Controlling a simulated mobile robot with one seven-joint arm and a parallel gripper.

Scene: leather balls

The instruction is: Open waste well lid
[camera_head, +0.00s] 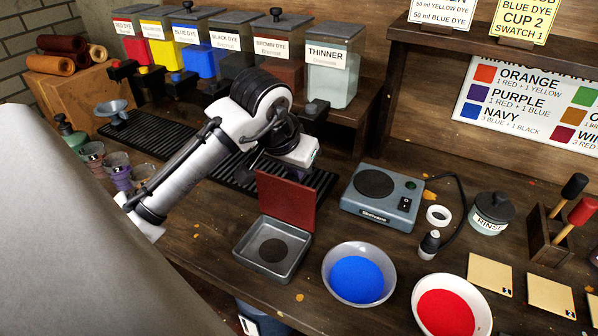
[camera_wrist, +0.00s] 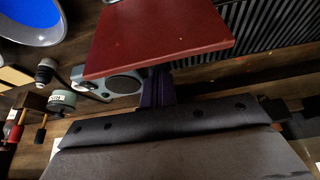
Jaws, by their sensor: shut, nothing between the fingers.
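The waste well is a square grey metal box (camera_head: 273,272) on the bench in the head view, with a dark round spot on its floor. Its dark red lid (camera_head: 287,198) stands raised along the back edge, so the box is open. The lid shows large and close in the wrist view (camera_wrist: 160,38). In the wrist view my dark purple fingers (camera_wrist: 158,88) are together and empty, near the lid. I cannot tell whether they touch it.
A blue-grey stirring machine (camera_head: 381,197) stands to the right. A bowl of blue dye (camera_head: 356,275) and a bowl of red dye (camera_head: 447,309) are near the front. Several dye tanks line the back. A ribbed black mat (camera_head: 160,140) lies under my arm.

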